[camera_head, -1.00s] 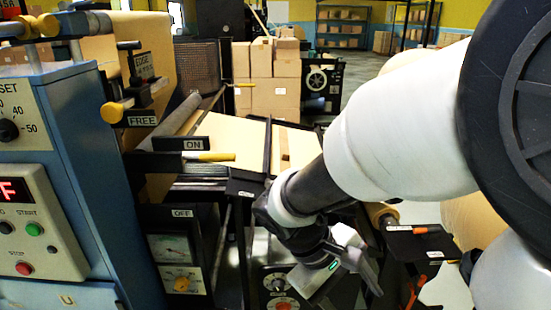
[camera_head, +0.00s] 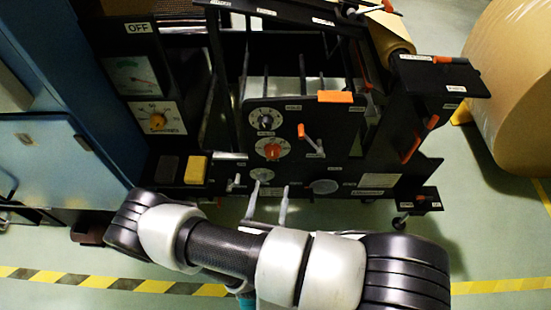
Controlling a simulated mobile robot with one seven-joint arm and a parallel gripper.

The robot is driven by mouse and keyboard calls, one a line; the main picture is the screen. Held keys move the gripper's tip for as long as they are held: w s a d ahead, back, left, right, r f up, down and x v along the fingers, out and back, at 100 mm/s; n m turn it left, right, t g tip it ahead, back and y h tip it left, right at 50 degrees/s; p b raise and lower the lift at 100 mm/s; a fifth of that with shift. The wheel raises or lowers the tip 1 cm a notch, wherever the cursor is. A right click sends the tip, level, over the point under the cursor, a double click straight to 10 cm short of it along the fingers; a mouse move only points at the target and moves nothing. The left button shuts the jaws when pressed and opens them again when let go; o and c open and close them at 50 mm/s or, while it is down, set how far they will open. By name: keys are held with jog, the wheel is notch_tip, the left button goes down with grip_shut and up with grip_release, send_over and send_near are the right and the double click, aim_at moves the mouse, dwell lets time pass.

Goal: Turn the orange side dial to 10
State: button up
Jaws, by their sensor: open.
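An orange-red dial knob (camera_head: 272,151) sits on a white scale disc in the middle of a black side panel. Its numbers are too small to read. A dark knob (camera_head: 266,118) on a white disc is just above it, and a pale disc (camera_head: 260,177) is just below. My gripper (camera_head: 268,192) is in front of the panel, below the orange-red dial in the picture. Its two pale fingers stand apart with nothing between them, pointing at the panel. The gripper's body is mostly hidden behind my arm.
An orange lever (camera_head: 310,138) and an orange block (camera_head: 336,97) are right of the dials. A large kraft roll (camera_head: 510,95) stands at right. Floor in front is clear, with a yellow-black stripe (camera_head: 80,280).

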notch_tip(320, 180, down, 4)
jog(key=s+n+y, duration=0.1)
jog(key=n+y, duration=0.1)
jog(key=b, duration=0.4)
send_near(273, 155)
jog(key=shift+y, duration=0.3)
jog(key=w, duration=0.9)
jog(key=shift+d+r, duration=0.25)
jog(key=shift+c, duration=0.2)
jog(key=shift+n, duration=0.3)
jog(key=c, duration=1)
